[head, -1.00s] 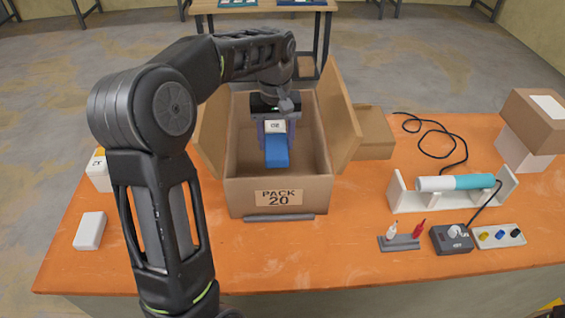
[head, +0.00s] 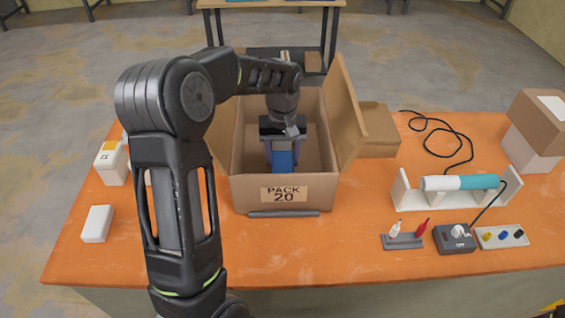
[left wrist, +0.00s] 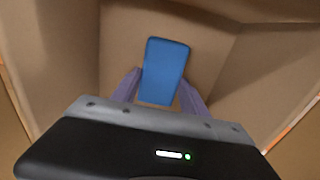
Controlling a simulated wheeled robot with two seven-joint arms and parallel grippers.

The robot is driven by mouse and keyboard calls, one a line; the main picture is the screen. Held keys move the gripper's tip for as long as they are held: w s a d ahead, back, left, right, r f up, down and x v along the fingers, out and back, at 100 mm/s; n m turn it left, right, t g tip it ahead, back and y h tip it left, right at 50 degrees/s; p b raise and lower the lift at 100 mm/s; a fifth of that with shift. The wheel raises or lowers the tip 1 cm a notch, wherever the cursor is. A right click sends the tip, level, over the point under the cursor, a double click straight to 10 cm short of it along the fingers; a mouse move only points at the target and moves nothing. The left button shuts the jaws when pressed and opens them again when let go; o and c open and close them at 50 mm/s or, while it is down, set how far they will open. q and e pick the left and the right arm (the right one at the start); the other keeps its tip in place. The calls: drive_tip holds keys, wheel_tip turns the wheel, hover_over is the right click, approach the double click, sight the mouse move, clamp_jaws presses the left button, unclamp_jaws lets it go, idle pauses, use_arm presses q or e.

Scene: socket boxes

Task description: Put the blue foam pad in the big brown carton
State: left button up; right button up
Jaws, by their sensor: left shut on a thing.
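The big brown carton (head: 237,187) stands open on the orange table with its side flaps up. It reads "PACK 20" on the front. The blue foam pad (head: 283,160) is inside the carton's opening, held by my left gripper (head: 282,163). In the left wrist view the pad (left wrist: 165,70) sits between the two purple fingers of my left gripper (left wrist: 160,92), with brown carton walls around it. I cannot tell whether the pad touches the carton floor. My right gripper is not in view.
A smaller brown box (head: 380,130) stands right of the carton. A teal and white tool (head: 460,183) rests on a white stand, with a black cable behind. White boxes (head: 97,223) lie at the left. A grey bar (head: 283,214) lies before the carton.

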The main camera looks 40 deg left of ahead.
sight(282, 161)
use_arm(q)
drive_tip(key=shift+f, duration=1.35)
drive_tip(key=shift+f, duration=0.25)
drive_tip(key=o, duration=1.3)
drive_tip(key=shift+r, duration=0.1)
drive_tip(key=shift+r, duration=0.15)
wheel_tip(282, 161, up, 12)
drive_tip(key=b, duration=0.1)
